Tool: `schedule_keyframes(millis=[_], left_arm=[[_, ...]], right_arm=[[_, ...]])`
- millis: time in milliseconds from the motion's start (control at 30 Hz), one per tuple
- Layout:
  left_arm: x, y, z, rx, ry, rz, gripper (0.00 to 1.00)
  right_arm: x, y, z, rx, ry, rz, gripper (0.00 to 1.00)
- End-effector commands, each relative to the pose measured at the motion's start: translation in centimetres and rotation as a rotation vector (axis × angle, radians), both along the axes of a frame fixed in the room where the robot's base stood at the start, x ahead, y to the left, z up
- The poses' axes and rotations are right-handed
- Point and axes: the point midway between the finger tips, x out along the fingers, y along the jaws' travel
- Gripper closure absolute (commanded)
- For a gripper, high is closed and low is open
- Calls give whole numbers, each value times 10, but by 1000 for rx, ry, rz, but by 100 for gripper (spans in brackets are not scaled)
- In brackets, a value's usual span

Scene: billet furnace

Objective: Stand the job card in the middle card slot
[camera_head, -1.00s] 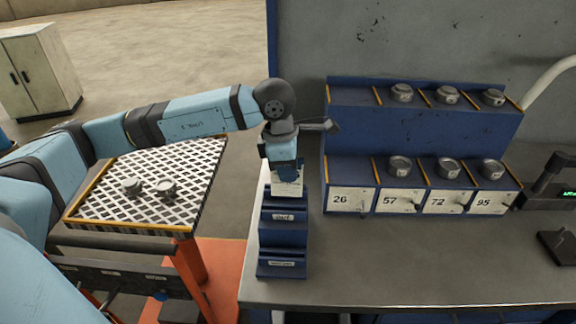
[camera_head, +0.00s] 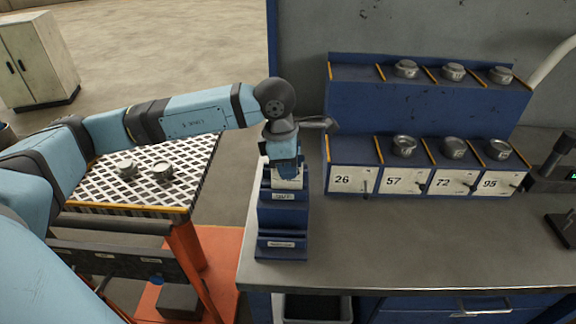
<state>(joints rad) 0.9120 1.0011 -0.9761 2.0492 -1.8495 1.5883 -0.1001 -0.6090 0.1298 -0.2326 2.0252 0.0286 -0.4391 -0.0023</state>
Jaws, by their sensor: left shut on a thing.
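The job card (camera_head: 288,183) is a small white piece below my left gripper (camera_head: 286,172), which is shut on it. Card and gripper are over the rear part of the blue stepped card rack (camera_head: 283,217), just behind the upper visible label. The rack stands on the left end of the grey bench, with one label on its middle step and one on its front step. The gripper hides the rack's back part, and I cannot tell whether the card's lower edge is inside a slot. My right gripper is not in view.
A blue two-level shelf (camera_head: 425,108) with metal pieces and bins numbered 26, 57, 72 and 95 stands right of the rack. The bench top (camera_head: 400,240) in front is clear. A grated cart (camera_head: 140,185) with two metal pieces stands left.

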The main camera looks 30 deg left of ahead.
Motion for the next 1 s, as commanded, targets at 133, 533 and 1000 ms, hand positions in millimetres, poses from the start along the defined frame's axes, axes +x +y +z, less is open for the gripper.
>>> schedule_keyframes(millis=[133, 533, 1000], left_arm=[[0, 0, -7, 0, 0, 0, 100], [0, 0, -7, 0, 0, 0, 76], [0, 1, 1, -1, -2, 0, 60]], right_arm=[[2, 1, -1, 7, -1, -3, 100], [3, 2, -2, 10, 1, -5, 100], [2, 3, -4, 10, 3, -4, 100]])
